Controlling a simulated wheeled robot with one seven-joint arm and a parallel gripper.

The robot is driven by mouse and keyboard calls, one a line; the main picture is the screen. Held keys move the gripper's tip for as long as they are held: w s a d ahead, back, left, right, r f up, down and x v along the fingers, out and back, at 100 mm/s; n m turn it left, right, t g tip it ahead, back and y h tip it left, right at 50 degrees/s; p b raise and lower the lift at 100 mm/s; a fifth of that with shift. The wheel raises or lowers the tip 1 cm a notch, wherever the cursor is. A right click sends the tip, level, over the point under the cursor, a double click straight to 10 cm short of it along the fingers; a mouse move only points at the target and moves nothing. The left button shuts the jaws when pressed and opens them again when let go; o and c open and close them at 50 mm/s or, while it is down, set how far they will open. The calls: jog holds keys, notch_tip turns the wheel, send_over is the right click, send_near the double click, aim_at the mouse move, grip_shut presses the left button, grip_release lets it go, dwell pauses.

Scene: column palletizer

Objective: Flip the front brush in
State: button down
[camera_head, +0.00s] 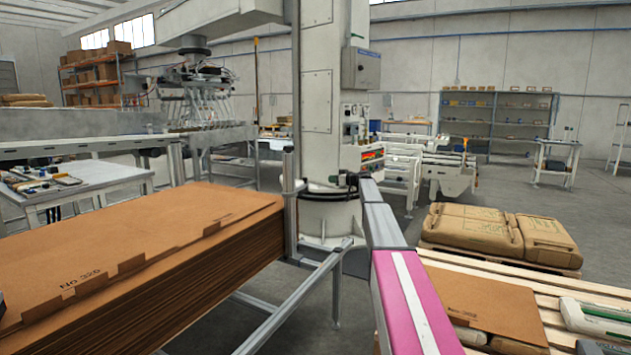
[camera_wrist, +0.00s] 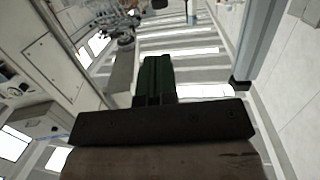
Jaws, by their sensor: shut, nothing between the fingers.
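My gripper (camera_wrist: 155,75) shows in the wrist view as a dark block with two narrow dark green fingers side by side. They are shut, with nothing seen between them. In the head view a small dark shape (camera_head: 345,180) at the far end of the arm appears to be my gripper, in front of the column base. I cannot pick out the front brush for certain in either view. A thick stack of brown sheets (camera_head: 130,245) lies at the left, with an upright grey post (camera_head: 289,205) at its right far corner.
A white column (camera_head: 320,80) with a control box (camera_head: 361,69) stands behind. Grey frame rails (camera_head: 300,297) run beside the stack. A tool table (camera_head: 100,180) stands left.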

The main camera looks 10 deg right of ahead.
aim_at(301, 187)
jog(key=x, duration=1.4)
